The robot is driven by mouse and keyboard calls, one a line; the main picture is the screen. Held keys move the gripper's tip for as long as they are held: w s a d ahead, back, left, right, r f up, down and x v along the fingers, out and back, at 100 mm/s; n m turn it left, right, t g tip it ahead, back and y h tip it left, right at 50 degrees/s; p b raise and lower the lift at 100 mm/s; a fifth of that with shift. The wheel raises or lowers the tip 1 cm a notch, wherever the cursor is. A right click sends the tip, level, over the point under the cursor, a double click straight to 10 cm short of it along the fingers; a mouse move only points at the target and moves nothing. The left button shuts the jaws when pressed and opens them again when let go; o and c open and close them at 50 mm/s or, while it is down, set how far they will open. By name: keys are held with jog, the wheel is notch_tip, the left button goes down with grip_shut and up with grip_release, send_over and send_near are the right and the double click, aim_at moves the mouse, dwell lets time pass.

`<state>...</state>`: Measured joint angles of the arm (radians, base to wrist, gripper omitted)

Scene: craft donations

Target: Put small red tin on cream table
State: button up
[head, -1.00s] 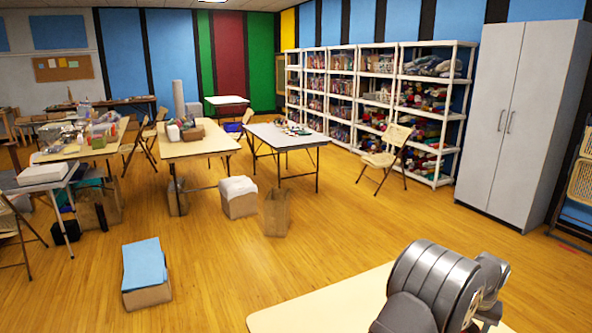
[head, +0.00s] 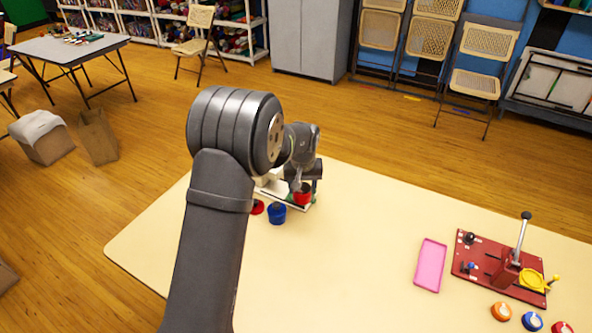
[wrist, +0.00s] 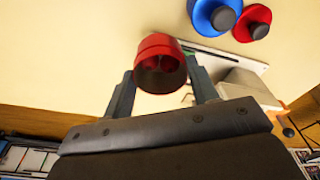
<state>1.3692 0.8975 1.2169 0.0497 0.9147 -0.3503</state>
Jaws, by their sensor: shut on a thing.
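My gripper (head: 303,188) is shut on a small red tin (head: 302,198), above or at the edge of a pale board on the cream table (head: 345,285). In the wrist view the red tin (wrist: 160,52) sits between the two fingers, its hollow dark end facing the camera. I cannot tell whether the tin touches anything below. My own arm covers part of the table in the head view.
A blue pot (head: 277,216) and a red one (head: 257,208) with dark knobs stand close to my gripper. A pink tray (head: 431,266) and a red lever press (head: 506,274) lie to the right. An orange round piece (head: 501,311) is in front. The table's middle is clear.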

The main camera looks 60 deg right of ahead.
jog(key=shift+s+a+f, duration=0.55)
jog(key=shift+a+f, duration=0.4)
jog(key=shift+s+a+f, duration=0.5)
jog(key=shift+a+f, duration=0.45)
jog(key=shift+a, duration=0.05)
jog(key=shift+s+a+f, duration=0.55)
jog(key=shift+a+f, duration=0.4)
jog(key=shift+f, duration=0.25)
jog(key=shift+f, duration=0.3)
jog(key=o, duration=0.9)
jog(key=shift+r, duration=3.75)
